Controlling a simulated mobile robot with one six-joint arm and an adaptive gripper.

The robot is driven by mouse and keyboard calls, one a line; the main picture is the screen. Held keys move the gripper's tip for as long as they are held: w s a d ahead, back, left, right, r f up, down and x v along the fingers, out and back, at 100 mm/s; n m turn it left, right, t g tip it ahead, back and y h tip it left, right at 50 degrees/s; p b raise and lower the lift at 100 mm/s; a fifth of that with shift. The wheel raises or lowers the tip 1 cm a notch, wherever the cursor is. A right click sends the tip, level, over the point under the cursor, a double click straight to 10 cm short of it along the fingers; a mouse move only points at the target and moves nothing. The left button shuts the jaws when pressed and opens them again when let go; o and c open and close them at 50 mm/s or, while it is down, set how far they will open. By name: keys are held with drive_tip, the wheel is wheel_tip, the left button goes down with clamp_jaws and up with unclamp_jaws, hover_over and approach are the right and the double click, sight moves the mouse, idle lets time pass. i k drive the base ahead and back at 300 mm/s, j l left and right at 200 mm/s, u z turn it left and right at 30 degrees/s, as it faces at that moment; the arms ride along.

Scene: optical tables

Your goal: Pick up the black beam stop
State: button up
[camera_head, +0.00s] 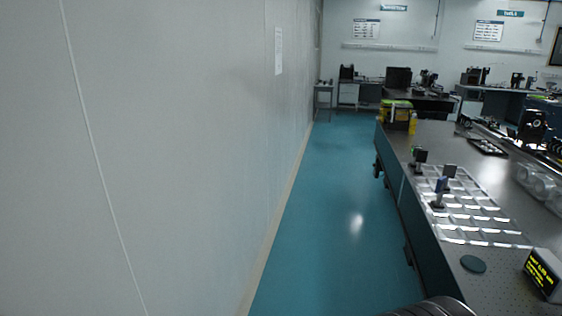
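I cannot tell for sure which thing is the black beam stop. Several small post-mounted parts stand around a clear compartment tray (482,237) on the long optical table at the right. One is a dark square plate (450,171), one is a blue upright part (440,186), and one is a black part with a green face (419,155) near the tray's far end. A flat dark round disc (473,264) lies near the front of the table. My gripper is not in view; a dark rounded part of my arm seems to show at the bottom edge.
A display box with yellow text (542,274) stands at the table's (417,193) near right. A yellow-and-black box (396,114) sits at its far end. A pale wall (170,150) fills the left. The teal floor (335,215) between wall and table is clear.

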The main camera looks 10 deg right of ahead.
sight(422, 156)
drive_tip(key=i+l+z, duration=0.3)
drive_tip(key=i+z, duration=0.15)
drive_tip(key=i, duration=0.55)
drive_tip(key=i+j+z, duration=0.1)
drive_tip(key=i+z, duration=0.3)
drive_tip(key=i, duration=0.6)
drive_tip(key=i+l+u, duration=0.1)
drive_tip(key=i, duration=0.35)
drive_tip(key=i+l+u, duration=0.1)
drive_tip(key=i, duration=0.35)
drive_tip(key=i+l+u, duration=0.1)
drive_tip(key=i, duration=0.35)
drive_tip(key=i+l+u, duration=0.15)
drive_tip(key=i+l, duration=0.15)
drive_tip(key=i+l+z, duration=0.3)
drive_tip(key=l, duration=0.15)
drive_tip(key=i+l+z, duration=0.3)
drive_tip(key=k+l, duration=0.05)
drive_tip(key=l, duration=0.05)
